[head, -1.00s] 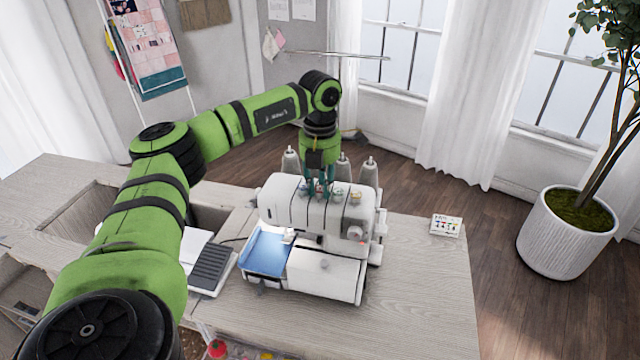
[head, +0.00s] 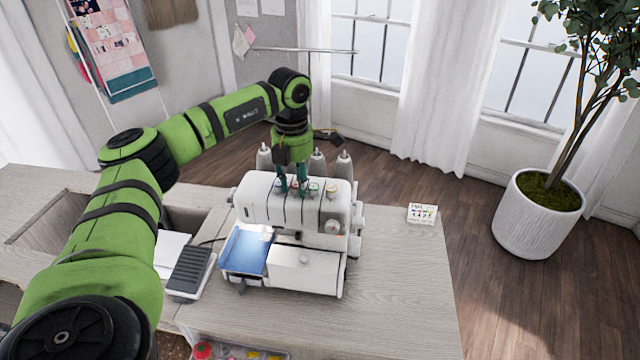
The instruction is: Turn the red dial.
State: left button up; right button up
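The white sewing machine (head: 318,213) stands on the wooden cabinet top, with a row of small coloured dials along its upper front. The red dial (head: 295,187) is small and partly hidden by my gripper. My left gripper (head: 293,187) points down at this row from above. Its two teal fingers are apart, one on each side of the red dial. I see a gap between them, and contact with the dial is too small to make out. My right gripper is out of view.
Thread cones (head: 344,163) stand behind the machine. A grey foot pedal (head: 189,270) lies to its left, and a small card (head: 422,214) lies to its right. The cabinet top (head: 400,300) is clear at the front right. A potted plant (head: 540,215) stands on the floor.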

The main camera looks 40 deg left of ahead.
aim_at(296, 185)
pick_arm(q)
jog(key=n, duration=0.3)
jog(key=shift+a+b, duration=0.1)
jog(key=shift+b, duration=0.25)
notch_tip(296, 185, up, 7)
jog(key=shift+w+f+b, duration=0.1)
jog(key=shift+b, duration=0.9)
jog(key=w+d+f+m+t+h, duration=0.1)
jog(key=w+d+h, duration=0.1)
jog(key=d, duration=0.8)
jog(key=w+d+f+m+t+h, duration=0.1)
jog(key=d+h, duration=0.4)
jog(key=d, duration=0.5)
jog(key=w+d+f+m+t+h+p, duration=0.1)
jog(key=w+d+f+m+h, duration=0.1)
jog(key=d, duration=0.8)
jog(key=shift+w+f+h, duration=0.3)
jog(key=shift+f+h, duration=0.3)
jog(key=shift+h, duration=0.2)
jog(key=shift+d, duration=0.1)
